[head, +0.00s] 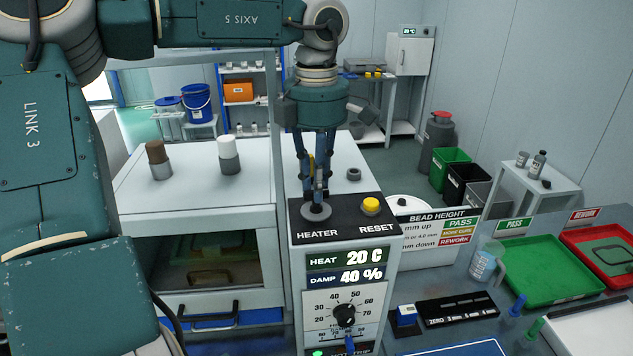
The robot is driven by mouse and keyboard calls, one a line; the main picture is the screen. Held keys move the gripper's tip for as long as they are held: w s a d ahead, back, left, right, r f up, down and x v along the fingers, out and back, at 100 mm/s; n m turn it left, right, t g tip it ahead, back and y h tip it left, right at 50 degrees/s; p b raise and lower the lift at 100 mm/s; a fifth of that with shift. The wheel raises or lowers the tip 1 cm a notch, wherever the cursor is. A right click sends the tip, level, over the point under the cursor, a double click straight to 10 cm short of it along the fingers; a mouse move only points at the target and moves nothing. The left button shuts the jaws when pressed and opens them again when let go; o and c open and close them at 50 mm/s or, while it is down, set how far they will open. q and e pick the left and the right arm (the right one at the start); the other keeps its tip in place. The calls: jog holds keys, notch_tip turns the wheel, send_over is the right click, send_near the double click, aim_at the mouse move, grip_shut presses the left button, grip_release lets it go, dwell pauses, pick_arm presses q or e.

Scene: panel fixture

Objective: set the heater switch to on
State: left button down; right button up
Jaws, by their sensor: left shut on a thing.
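The heater switch (316,212) has a round grey base on the black top of the panel fixture, just behind the word HEATER. My left gripper (317,192) points straight down over it and is shut on its lever. The fingers hide most of the lever, so I cannot tell which way it leans. The displays (347,267) on the panel's front read HEAT 20 C and DAMP 40 %. My right gripper is not in view.
A yellow RESET button (371,205) sits close to the right of the switch. Below the displays are a black dial (345,315) and a green light (318,352). Right of the panel stand a bead height sign (440,255), a jug (486,265), a green tray (540,298) and a red tray (590,280).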

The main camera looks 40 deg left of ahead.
pick_arm(q)
jog(key=shift+w+r+m, duration=0.1)
jog(key=shift+r+m, duration=0.05)
jog(key=shift+m, duration=0.25)
jog(key=c, duration=1.9)
grip_release()
jog(key=shift+o, duration=1.2)
jog(key=shift+a, duration=0.1)
notch_tip(320, 180, up, 12)
jog(key=shift+s, duration=0.2)
